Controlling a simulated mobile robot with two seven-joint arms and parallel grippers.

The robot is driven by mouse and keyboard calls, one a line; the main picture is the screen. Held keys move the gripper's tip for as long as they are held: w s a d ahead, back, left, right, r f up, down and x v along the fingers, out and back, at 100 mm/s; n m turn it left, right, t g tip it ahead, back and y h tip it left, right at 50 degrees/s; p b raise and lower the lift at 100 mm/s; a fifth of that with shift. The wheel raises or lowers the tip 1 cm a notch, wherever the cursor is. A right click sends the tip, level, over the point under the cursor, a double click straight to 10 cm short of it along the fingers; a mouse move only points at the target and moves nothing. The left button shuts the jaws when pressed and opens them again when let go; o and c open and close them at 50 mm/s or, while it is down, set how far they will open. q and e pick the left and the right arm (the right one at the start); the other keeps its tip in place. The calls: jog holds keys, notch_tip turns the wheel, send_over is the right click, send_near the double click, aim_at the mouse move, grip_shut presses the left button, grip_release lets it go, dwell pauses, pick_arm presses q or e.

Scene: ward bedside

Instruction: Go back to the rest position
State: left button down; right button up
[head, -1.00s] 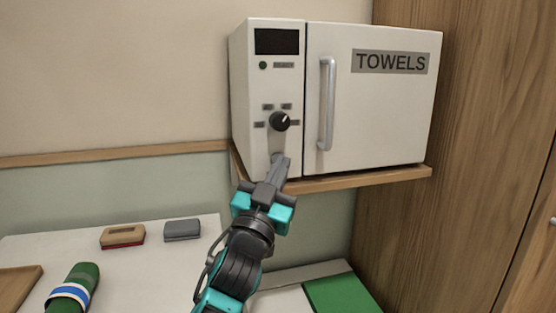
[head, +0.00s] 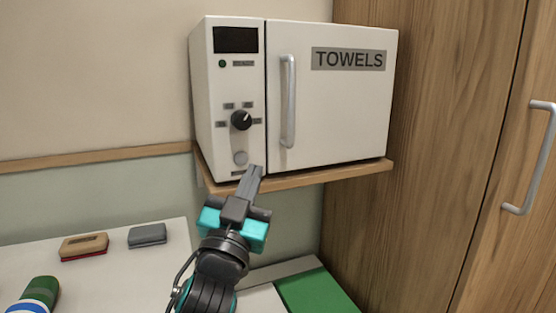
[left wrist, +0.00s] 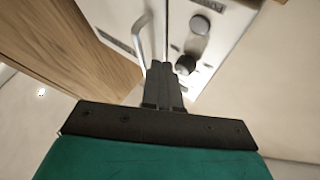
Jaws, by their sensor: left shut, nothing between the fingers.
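My left gripper (head: 254,172) is shut and empty. In the head view its fingertips are just below the round grey button on the front of the white towel warmer (head: 330,110), near the edge of its wooden shelf. I cannot tell whether they touch anything. In the left wrist view the shut fingers (left wrist: 162,70) point toward the warmer's panel (left wrist: 215,45), with its knob and button near the tips. The knob (head: 241,120) and door handle (head: 289,100) show clearly in the head view. The warmer's door is closed. My right gripper is not in view.
The wooden shelf (head: 300,181) juts out under the warmer. A white table (head: 110,270) at the lower left bears a tan and red block (head: 84,247), a grey block (head: 147,235) and a green roll (head: 38,293). A wooden cabinet (head: 440,150) with a handle stands at the right.

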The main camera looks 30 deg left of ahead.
pick_arm(q)
jog(key=shift+f, duration=0.1)
jog(key=s+f+g+h, duration=0.3)
jog(key=f+g, duration=0.6)
jog(key=f, duration=1)
jog(key=s+d+f+m+g+h, duration=0.1)
jog(key=s+d+f+g, duration=0.2)
jog(key=s+f+g, duration=0.35)
jog(key=s+d+f+m+g+h, duration=0.1)
jog(key=s+d+f+g, duration=0.25)
jog(key=s+f, duration=0.65)
jog(key=w+d+f+t+h, duration=0.2)
jog(key=w+f+t, duration=0.3)
jog(key=f+t, duration=0.1)
jog(key=shift+d+f+t, duration=0.25)
jog(key=shift+f+t, duration=0.15)
jog(key=shift+f, duration=0.3)
